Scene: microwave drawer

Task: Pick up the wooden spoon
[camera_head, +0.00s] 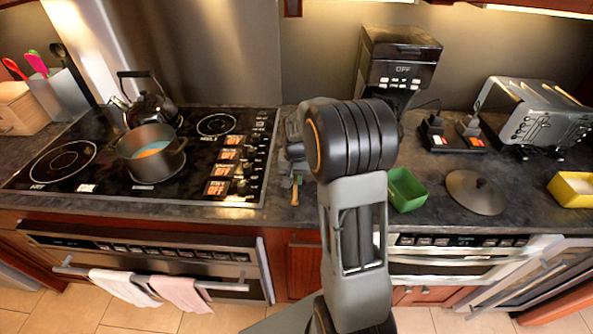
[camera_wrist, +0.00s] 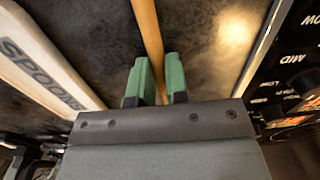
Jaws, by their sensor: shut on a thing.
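The wooden spoon (camera_wrist: 148,28) shows in the wrist view as a light brown handle running from the top edge down between my fingers. My gripper (camera_wrist: 159,80) has green fingertips, one on each side of the handle, and is shut on it. In the head view my gripper (camera_head: 292,180) is at the counter just right of the stove, partly behind my arm. A short piece of the spoon (camera_head: 295,195) shows below the fingers there. The rest of the spoon is hidden. I cannot tell whether it touches the counter.
The stove (camera_head: 75,150) with a pot (camera_head: 150,160) and kettle (camera_head: 148,105) is left. A green box (camera_head: 407,190), round lid (camera_head: 476,192) and toaster (camera_head: 530,112) are right. Dark counter beside the handle is bare.

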